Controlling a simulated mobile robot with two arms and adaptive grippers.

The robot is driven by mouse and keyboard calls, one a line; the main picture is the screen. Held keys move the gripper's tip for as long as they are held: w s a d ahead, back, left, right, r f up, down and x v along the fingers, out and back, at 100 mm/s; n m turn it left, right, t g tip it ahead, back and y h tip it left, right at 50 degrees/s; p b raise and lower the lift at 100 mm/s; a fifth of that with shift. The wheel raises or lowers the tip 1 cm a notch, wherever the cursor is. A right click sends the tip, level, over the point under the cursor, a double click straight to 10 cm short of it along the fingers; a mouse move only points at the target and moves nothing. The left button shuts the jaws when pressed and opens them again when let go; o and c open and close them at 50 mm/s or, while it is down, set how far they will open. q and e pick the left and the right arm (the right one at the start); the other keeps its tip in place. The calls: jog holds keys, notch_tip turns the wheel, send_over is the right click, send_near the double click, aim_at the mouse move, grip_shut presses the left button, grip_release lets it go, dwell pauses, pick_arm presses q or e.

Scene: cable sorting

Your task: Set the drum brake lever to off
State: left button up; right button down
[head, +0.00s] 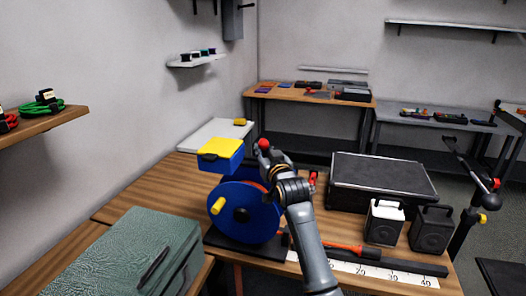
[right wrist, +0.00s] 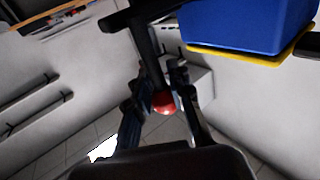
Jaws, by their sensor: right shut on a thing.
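The blue cable drum (head: 232,228) stands on the wooden bench, with a yellow crank handle (head: 217,206) on its face. The drum brake lever shows its red knob (head: 264,144) above and behind the drum, at my right gripper (head: 268,158). In the right wrist view the red knob (right wrist: 164,103) lies between the fingers of the right gripper (right wrist: 162,90), which is shut on the lever. A dark bar (right wrist: 143,40) runs up from there. The lever's lower part is hidden behind the arm and drum in the head view. My left gripper is not in view.
A blue box with a yellow lid (head: 219,150) is close left of the right gripper. A black case (head: 380,182) and two speaker-like boxes (head: 384,222) stand to the right. A ruler strip (head: 375,272) and green case (head: 128,246) are in front.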

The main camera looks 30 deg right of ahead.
jog(key=s+d+f+m+t+h+b, duration=0.3)
jog(key=m+h+b, duration=0.4)
jog(key=m+b, duration=0.3)
jog(key=shift+s+d+m, duration=0.5)
jog(key=shift+s+m, duration=0.3)
jog(key=shift+m, duration=1.2)
jog(key=shift+f+h+b, duration=0.1)
jog(key=shift+h+b, duration=0.2)
jog(key=shift+b, duration=0.05)
jog(key=c, duration=1.5)
grip_release()
jog(key=shift+c, duration=0.2)
jog(key=o, duration=0.3)
jog(key=shift+s+d, duration=0.1)
jog(key=shift+o, duration=0.5)
jog(key=shift+s+d, duration=0.1)
jog(key=shift+s, duration=0.1)
jog(key=v, duration=1.2)
